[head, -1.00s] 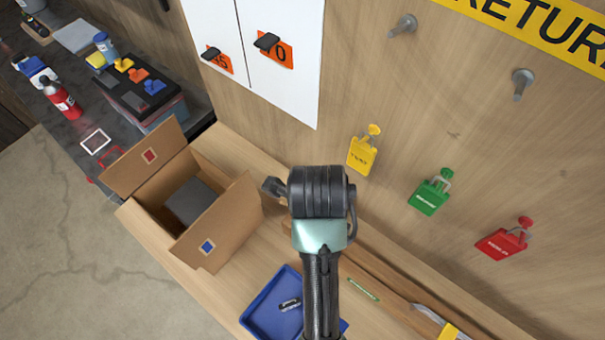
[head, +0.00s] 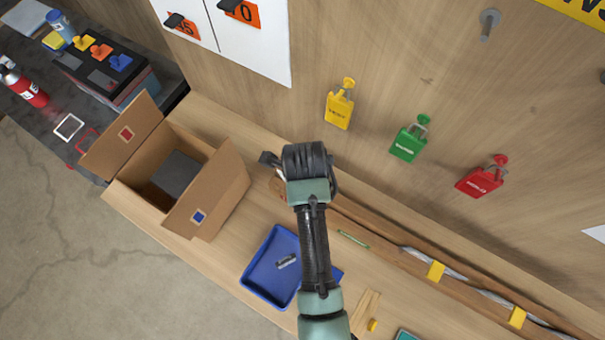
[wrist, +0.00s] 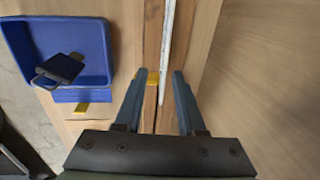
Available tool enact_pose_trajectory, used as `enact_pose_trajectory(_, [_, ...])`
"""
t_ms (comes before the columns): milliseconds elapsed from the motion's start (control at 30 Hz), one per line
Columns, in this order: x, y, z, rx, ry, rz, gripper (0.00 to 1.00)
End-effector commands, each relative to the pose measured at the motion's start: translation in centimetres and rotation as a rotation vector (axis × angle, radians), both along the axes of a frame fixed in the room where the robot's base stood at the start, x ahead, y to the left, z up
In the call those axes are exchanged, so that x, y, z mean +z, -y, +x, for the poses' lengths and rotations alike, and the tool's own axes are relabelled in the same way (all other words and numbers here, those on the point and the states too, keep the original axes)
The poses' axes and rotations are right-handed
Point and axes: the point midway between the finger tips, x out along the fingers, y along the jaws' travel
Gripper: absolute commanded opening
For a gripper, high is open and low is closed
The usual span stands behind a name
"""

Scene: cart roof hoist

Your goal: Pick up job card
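I cannot pick out a job card for certain. Two large white panels (head: 262,50) with orange number tags and black clips are on the wooden wall at the upper left. My gripper (wrist: 155,78) is open in the wrist view, with nothing between its fingers. It is over the wooden rail, beside the blue tray. In the head view my wrist hides most of it.
The blue tray (head: 255,283) holds a small dark object (head: 287,262). An open cardboard box (head: 222,190) stands left of my wrist. A rail (head: 385,238) with yellow clips (head: 436,271) runs along the bench.

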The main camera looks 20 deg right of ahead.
Motion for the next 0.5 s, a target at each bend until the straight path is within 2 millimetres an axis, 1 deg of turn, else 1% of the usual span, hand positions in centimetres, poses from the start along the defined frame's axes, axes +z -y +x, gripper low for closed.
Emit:
enact_pose_trajectory(100, [-1.3, 0.3, 0.1, -0.001, -0.002, 0.001, 0.39])
enact_pose_trajectory(233, [-2.4, 0.4, 0.2, 0.0, -0.001, 0.001, 0.39])
enact_pose_trajectory(500, [-2.7, 0.5, 0.3, 0.0, 0.001, 0.0, 0.39])
